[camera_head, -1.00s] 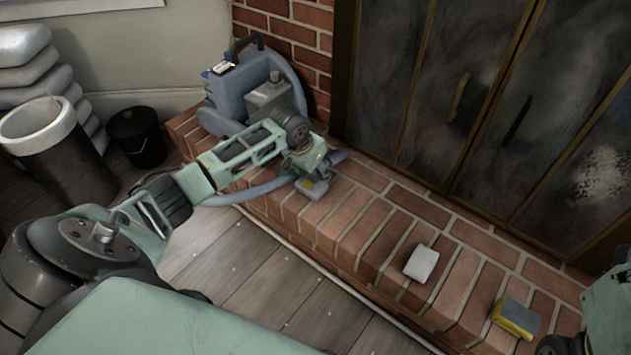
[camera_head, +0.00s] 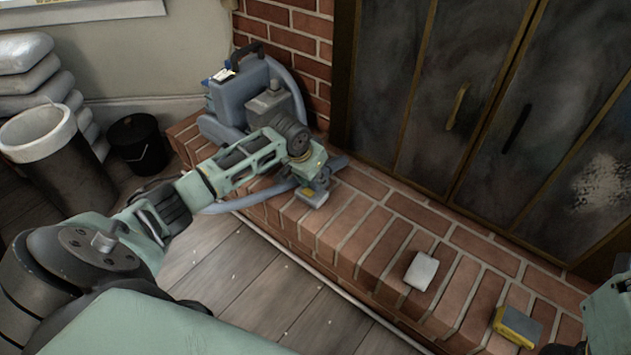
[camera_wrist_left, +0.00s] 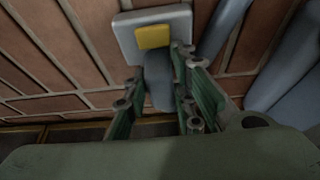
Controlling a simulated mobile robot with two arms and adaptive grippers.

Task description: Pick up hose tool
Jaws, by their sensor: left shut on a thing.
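The hose tool (camera_head: 312,198) is a grey flat head with a yellow patch, on the brick hearth beside the blue-grey vacuum (camera_head: 235,98). A grey hose (camera_head: 255,198) runs along the hearth near it. My left gripper (camera_head: 308,178) reaches down over the tool and is shut on it. In the left wrist view the tool's head (camera_wrist_left: 125,32) shows beyond the fingertips, and its grey neck lies between the fingers (camera_wrist_left: 158,95). The fingers hide part of the neck. Part of my right arm shows at the right edge; its fingers cannot be made out.
A white block (camera_head: 421,271) and a yellow-and-grey block (camera_head: 517,326) lie on the hearth (camera_head: 370,225) to the right. Dark fireplace doors (camera_head: 480,110) stand behind. A black bucket (camera_head: 138,145) and a white-rimmed bin (camera_head: 40,130) stand at left.

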